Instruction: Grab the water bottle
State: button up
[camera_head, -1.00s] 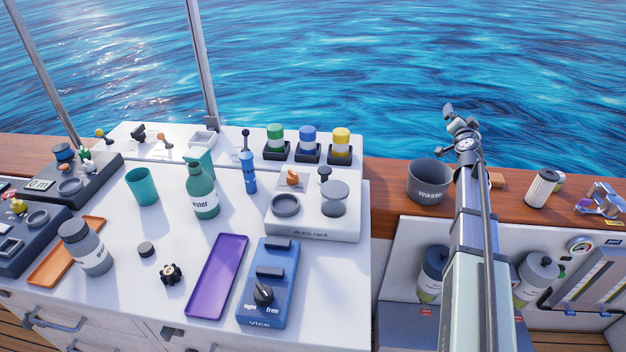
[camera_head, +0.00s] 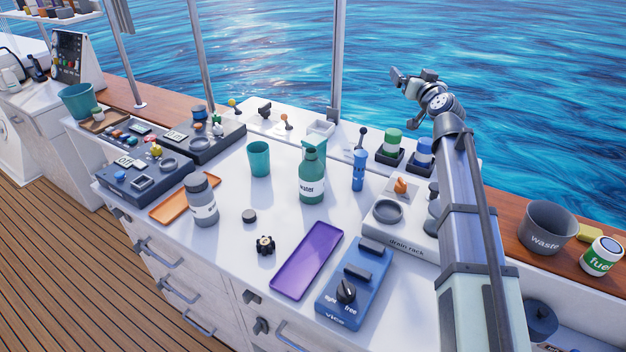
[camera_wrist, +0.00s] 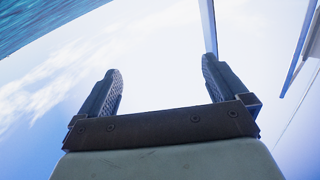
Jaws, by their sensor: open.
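The water bottle (camera_head: 312,180) is green with a white "water" label and a green top. It stands upright on the white counter, behind the purple tray. My gripper (camera_head: 414,80) is raised at the upper right, beyond the counter's far edge and against the sea, well apart from the bottle. The bottle does not show in the wrist view.
A teal cup (camera_head: 259,159) stands left of the bottle and a blue flashlight-like item (camera_head: 358,170) right of it. A purple tray (camera_head: 307,260), blue vice (camera_head: 352,290) and drain rack (camera_head: 400,235) lie nearer. A grey bottle (camera_head: 202,200) stands at left.

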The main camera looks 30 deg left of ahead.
jog(key=s+a+f+n+g+y, duration=0.1)
jog(key=s+a+f+n+g, duration=0.2)
jog(key=s+a, duration=0.8)
jog(key=n+g, duration=0.2)
jog(key=g, duration=0.1)
send_over(315, 173)
jog(key=w+a, duration=0.1)
jog(key=w, duration=0.2)
jog(key=f, duration=0.9)
jog(key=shift+s, duration=0.25)
jog(key=shift+h, duration=0.7)
jog(key=s+d+f, duration=0.1)
jog(key=f, duration=0.1)
jog(key=s+f, duration=0.1)
jog(key=f, duration=0.1)
jog(key=s+d+f, duration=0.1)
jog(key=f, duration=0.2)
jog(key=shift+s+d, duration=0.35)
jog(key=shift+s, duration=0.05)
jog(key=shift+w+a+f, duration=0.15)
jog(key=shift+x, duration=3.55)
jog(key=shift+c, duration=0.2)
jog(key=c, duration=1.2)
